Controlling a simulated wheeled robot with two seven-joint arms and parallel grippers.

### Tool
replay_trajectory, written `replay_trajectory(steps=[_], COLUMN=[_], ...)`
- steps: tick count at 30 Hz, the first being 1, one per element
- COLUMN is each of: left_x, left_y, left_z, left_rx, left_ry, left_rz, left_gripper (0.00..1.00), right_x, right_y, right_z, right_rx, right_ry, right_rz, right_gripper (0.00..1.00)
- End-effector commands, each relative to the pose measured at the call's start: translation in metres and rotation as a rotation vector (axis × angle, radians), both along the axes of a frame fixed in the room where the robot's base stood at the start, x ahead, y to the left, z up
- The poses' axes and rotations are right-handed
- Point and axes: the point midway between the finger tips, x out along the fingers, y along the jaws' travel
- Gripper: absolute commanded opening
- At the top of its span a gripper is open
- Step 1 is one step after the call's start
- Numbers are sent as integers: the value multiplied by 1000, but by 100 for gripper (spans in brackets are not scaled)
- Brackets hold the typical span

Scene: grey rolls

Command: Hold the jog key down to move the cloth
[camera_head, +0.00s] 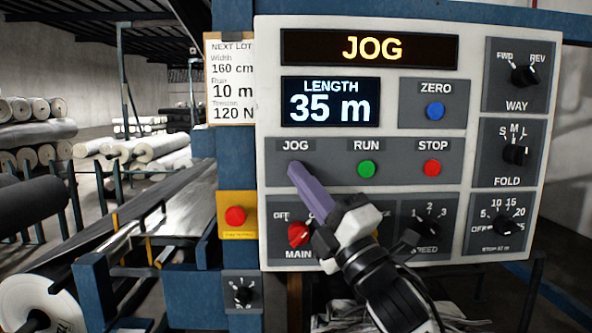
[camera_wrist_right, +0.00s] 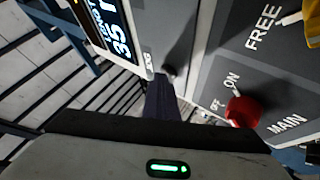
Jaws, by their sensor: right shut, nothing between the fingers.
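The white control panel (camera_head: 395,140) fills the right half of the head view. Its top display (camera_head: 343,48) reads JOG and the length display (camera_head: 330,101) reads 35 m. My right gripper (camera_head: 294,170) is shut and empty, its purple fingers together. The tips lie over the spot just below the JOG label (camera_head: 295,146), where they hide the jog key. Whether the tips press it cannot be seen directly. In the right wrist view the shut fingers (camera_wrist_right: 163,98) point at the panel face. The cloth (camera_head: 180,205) appears as a grey sheet on the sloping machine bed. My left gripper is not in view.
Green RUN (camera_head: 366,168), red STOP (camera_head: 432,168) and blue ZERO (camera_head: 435,110) buttons are close by. The red MAIN switch (camera_head: 299,233) sits below the fingers. A red button on a yellow plate (camera_head: 236,215) is at left. A lot card (camera_head: 231,80) shows 10 m. Rolls lie behind.

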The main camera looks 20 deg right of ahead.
Motion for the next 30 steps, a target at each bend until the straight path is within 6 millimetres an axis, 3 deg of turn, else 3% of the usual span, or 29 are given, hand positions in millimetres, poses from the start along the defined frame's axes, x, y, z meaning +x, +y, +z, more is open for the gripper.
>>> replay_trajectory(steps=[17,30], left_x=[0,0], left_y=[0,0], left_z=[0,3], left_rx=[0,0], left_ry=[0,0], left_rz=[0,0], left_gripper=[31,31], right_x=[0,-16], right_y=[-1,4], right_z=[-1,-1], right_rx=[0,0], right_ry=[3,2], right_rz=[-2,-1], right_gripper=[0,0])
